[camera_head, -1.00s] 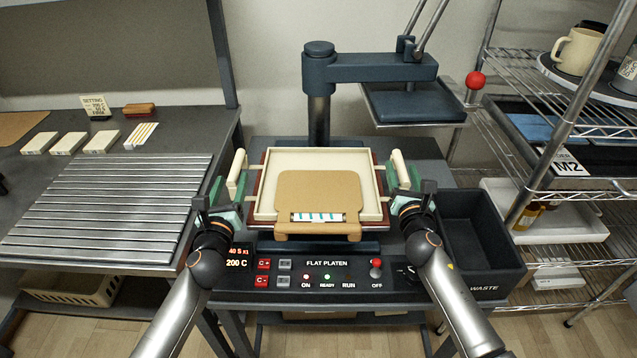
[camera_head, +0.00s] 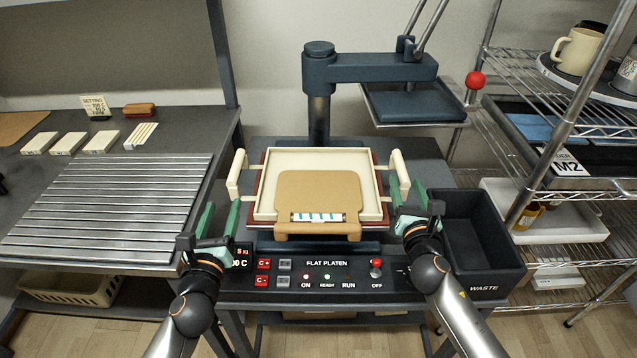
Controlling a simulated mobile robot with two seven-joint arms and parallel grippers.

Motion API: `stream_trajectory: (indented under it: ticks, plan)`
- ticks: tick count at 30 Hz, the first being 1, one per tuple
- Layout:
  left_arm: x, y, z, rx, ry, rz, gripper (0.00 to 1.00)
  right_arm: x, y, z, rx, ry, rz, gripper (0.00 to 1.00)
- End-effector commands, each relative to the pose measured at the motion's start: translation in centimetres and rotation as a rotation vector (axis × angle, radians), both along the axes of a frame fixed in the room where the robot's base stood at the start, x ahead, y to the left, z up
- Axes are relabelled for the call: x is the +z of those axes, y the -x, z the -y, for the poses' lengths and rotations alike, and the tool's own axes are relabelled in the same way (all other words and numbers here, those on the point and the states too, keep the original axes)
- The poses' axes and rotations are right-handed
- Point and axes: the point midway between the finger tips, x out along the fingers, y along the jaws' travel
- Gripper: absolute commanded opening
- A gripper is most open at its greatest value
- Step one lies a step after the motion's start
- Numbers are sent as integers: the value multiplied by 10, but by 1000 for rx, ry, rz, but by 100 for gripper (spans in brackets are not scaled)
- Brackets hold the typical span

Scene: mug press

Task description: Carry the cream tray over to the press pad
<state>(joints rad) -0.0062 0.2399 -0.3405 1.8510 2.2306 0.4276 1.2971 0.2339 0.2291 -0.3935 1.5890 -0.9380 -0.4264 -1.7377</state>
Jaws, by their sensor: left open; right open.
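The cream tray (camera_head: 262,198) lies on the dark red press pad (camera_head: 258,173), whose edges show around it. The tray has a cream handle (camera_head: 236,173) on its left and another (camera_head: 400,172) on its right. A tan board (camera_head: 318,190) with a small striped strip (camera_head: 317,217) lies in the tray. My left gripper (camera_head: 217,222) is open, below and left of the left handle, clear of it. My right gripper (camera_head: 412,205) is open, just below the right handle; I cannot tell whether it touches it.
The blue press arm (camera_head: 370,68) stands behind, with its upper plate (camera_head: 410,103) swung right. The control panel (camera_head: 325,280) is in front. A dark waste bin (camera_head: 480,240) and a wire shelf (camera_head: 545,170) stand right. A slatted rack (camera_head: 110,210) is left.

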Motion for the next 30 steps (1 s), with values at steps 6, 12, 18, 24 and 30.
stream_trajectory:
  ticks: [6,12,18,24,30]
  plan:
    - [0,0,0,0,0,0,58,-1,42,0,0,0,-2,58]
    - [0,0,0,0,0,0,58,-1,64,-1,0,-2,-2,58]
    - [0,0,0,0,0,0,58,0,70,-1,0,-1,0,58]
    - [0,0,0,0,0,0,58,0,70,-1,0,-1,0,58]
    - [0,0,0,0,0,0,58,0,70,-1,0,-1,0,58]
